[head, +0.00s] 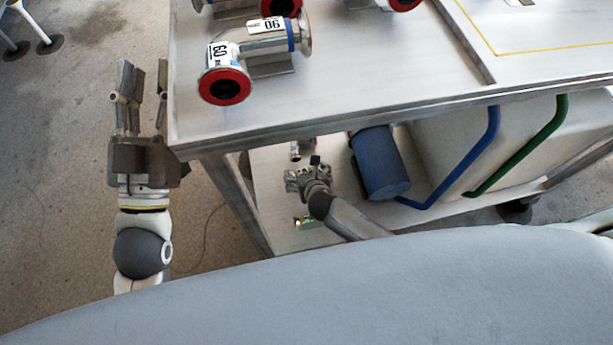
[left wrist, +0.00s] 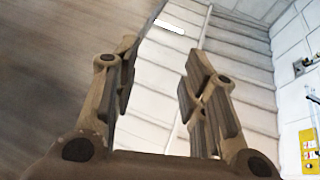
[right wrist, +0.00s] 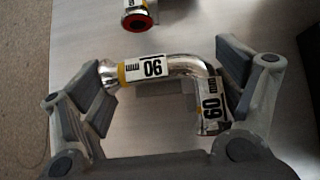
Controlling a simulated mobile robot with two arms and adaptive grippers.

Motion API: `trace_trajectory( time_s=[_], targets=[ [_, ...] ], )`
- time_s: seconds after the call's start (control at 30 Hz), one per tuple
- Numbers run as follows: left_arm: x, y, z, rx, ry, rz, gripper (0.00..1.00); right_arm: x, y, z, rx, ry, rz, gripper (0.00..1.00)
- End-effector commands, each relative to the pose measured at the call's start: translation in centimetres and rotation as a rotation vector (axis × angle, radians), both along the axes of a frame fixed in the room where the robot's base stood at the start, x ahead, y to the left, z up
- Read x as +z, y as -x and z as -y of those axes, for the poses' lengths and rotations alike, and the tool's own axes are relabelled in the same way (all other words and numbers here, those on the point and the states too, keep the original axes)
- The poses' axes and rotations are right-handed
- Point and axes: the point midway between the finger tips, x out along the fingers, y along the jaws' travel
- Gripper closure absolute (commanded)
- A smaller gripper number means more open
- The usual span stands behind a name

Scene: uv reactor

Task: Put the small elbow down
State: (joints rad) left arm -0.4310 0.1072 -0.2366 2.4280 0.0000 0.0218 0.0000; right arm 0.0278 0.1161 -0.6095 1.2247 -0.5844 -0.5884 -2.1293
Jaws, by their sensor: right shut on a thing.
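The small elbow (right wrist: 183,64) is a shiny metal bent pipe with yellow bands and labels "90" and "60" in the right wrist view. It lies between the fingers of my right gripper (right wrist: 160,88), which is shut on it. In the head view my right gripper (head: 306,172) is low, under the tabletop and over the lower shelf (head: 275,205); the elbow is hard to make out there. Whether the elbow touches the shelf I cannot tell. My left gripper (head: 143,82) is open and empty, left of the table; its fingers stand apart in the left wrist view (left wrist: 160,85).
A larger elbow (head: 252,46) with red ends and a blue band stands on the tabletop (head: 370,80). On the lower shelf are a blue cylinder (head: 380,163) and a red-ringed pipe piece (right wrist: 138,18). The tabletop edge overhangs my right gripper.

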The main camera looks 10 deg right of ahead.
Motion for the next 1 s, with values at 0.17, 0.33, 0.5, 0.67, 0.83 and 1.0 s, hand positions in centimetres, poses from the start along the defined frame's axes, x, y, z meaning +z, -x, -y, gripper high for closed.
trace_trajectory(
  time_s=[0.17,0.33,0.5,0.67,0.83,1.0],
  targets=[
    [1.7,1.0,0.0,-0.006,0.032,0.111,0.6,-0.6,0.0,0.0,0.001,-0.001,0.002,0.49],
    [2.3,1.3,0.0,-0.007,0.039,0.137,0.6,-0.6,0.0,0.0,0.001,0.001,0.002,0.49],
    [2.3,1.3,0.0,-0.007,0.039,0.137,0.6,-0.6,0.0,0.0,0.001,0.001,0.002,0.49],
    [2.5,1.5,-0.1,-0.008,0.044,0.158,0.6,-0.9,-0.1,0.0,0.001,0.001,0.002,0.49],
    [2.6,1.5,-0.1,-0.008,0.045,0.161,0.6,-0.9,0.0,0.0,0.0,0.001,0.0,0.0],
    [2.6,1.5,-0.1,-0.008,0.045,0.16,0.6,-0.9,0.0,0.0,0.0,0.001,0.0,0.0]
  ],
)
